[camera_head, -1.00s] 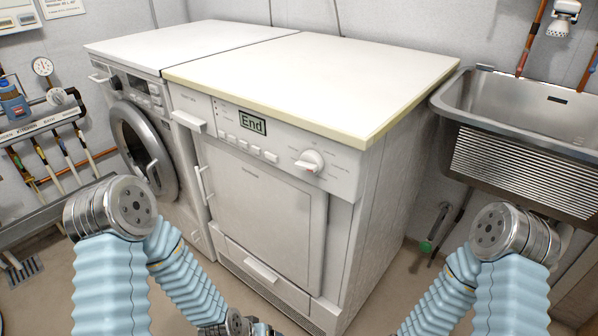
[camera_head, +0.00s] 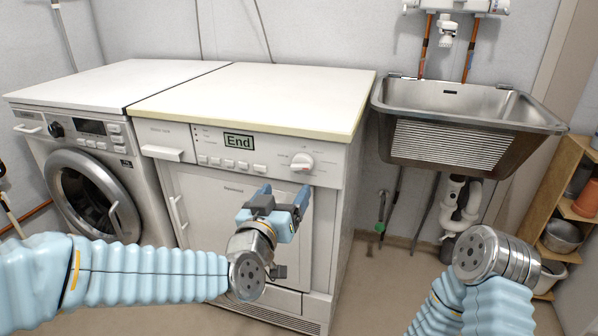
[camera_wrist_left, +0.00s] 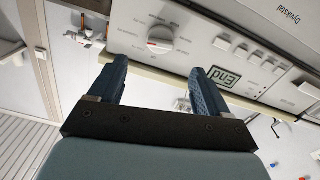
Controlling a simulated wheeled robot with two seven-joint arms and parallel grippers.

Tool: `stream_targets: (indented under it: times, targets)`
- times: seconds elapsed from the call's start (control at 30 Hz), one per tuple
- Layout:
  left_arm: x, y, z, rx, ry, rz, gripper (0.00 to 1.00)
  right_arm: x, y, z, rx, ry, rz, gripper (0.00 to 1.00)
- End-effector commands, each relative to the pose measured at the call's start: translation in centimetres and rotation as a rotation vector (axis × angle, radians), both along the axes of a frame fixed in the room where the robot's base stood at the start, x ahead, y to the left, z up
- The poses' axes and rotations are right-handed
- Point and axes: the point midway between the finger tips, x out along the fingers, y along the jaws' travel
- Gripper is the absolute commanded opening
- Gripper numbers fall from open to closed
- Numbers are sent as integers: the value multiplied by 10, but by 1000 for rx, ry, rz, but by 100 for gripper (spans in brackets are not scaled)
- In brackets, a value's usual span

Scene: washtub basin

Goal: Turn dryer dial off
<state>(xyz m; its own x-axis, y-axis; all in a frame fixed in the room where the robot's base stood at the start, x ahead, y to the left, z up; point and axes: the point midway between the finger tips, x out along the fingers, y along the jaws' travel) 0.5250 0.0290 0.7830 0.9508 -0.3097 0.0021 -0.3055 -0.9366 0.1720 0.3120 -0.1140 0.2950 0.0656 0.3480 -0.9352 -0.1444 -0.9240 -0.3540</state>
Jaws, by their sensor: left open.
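The dryer (camera_head: 245,165) is the white machine with a display reading "End". Its white round dial (camera_head: 302,162) sits at the right of the control panel. In the left wrist view the dial (camera_wrist_left: 160,39) shows a red mark and lies beyond the fingertips, apart from them. My left gripper (camera_head: 285,193) is open and empty, in front of the dryer door, a little below and left of the dial. In the left wrist view its two blue fingers (camera_wrist_left: 160,75) are spread. My right gripper is out of view; only part of my right arm shows.
A washing machine (camera_head: 88,180) stands left of the dryer. A metal sink (camera_head: 395,110) hangs at the right, with pipes below. A wooden shelf (camera_head: 566,205) holds pots at the far right. The white dryer top (camera_head: 255,95) is bare.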

Motion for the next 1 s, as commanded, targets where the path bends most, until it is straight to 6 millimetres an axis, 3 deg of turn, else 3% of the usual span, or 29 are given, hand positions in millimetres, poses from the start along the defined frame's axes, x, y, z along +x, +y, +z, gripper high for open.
stream_targets:
  times: [0.2, 0.4, 0.6, 0.87, 1.0]
  targets:
    - [51, -16, 0, 1, 3, 1, 77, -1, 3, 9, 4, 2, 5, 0]
    - [83, -27, 0, 1, 3, 0, 77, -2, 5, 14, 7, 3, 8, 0]
    - [97, -31, 0, 0, 2, 1, 77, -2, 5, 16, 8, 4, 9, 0]
    - [97, -31, -1, 1, 2, 1, 77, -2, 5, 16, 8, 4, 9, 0]
    - [97, -31, -1, 1, 2, 1, 56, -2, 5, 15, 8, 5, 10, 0]
